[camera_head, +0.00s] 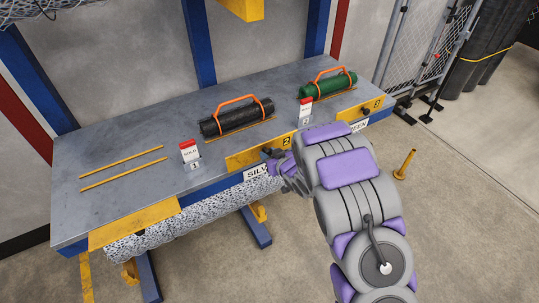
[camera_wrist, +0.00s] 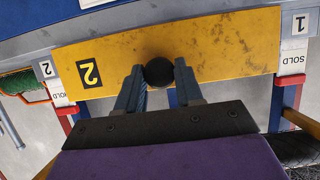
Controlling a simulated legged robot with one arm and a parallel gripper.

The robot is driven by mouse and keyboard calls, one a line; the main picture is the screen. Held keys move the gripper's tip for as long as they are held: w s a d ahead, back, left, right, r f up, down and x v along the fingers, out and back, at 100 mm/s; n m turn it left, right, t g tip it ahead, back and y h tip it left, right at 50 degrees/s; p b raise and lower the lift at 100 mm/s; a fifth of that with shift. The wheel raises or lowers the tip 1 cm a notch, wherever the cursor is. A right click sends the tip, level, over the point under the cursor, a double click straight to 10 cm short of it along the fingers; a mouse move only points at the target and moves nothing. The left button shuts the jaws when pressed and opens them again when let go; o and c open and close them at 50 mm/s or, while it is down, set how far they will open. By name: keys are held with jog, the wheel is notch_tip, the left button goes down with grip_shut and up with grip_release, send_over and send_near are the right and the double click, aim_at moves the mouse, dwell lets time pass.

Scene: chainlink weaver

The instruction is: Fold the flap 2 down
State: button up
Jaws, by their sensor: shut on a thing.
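Flap 2 is a yellow plate with a black "2" label at the bench's front edge (camera_head: 250,158). It fills the upper part of the wrist view (camera_wrist: 220,48). A round black knob (camera_wrist: 159,71) sits on it. My gripper (camera_wrist: 160,85) has a finger on each side of the knob and is shut on it. In the head view my gripper (camera_head: 275,163) is at the flap's front edge, and my arm hides part of that edge. I cannot tell the flap's exact tilt.
The bench (camera_head: 120,140) carries a black roll (camera_head: 240,119), a green roll (camera_head: 330,86), two yellow strips (camera_head: 120,168) and SOLD signs (camera_head: 190,151). Other yellow flaps (camera_head: 134,222) line the front. A speckled roll (camera_head: 190,215) hangs below. A yellow post (camera_head: 404,165) stands on the right floor.

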grip_shut()
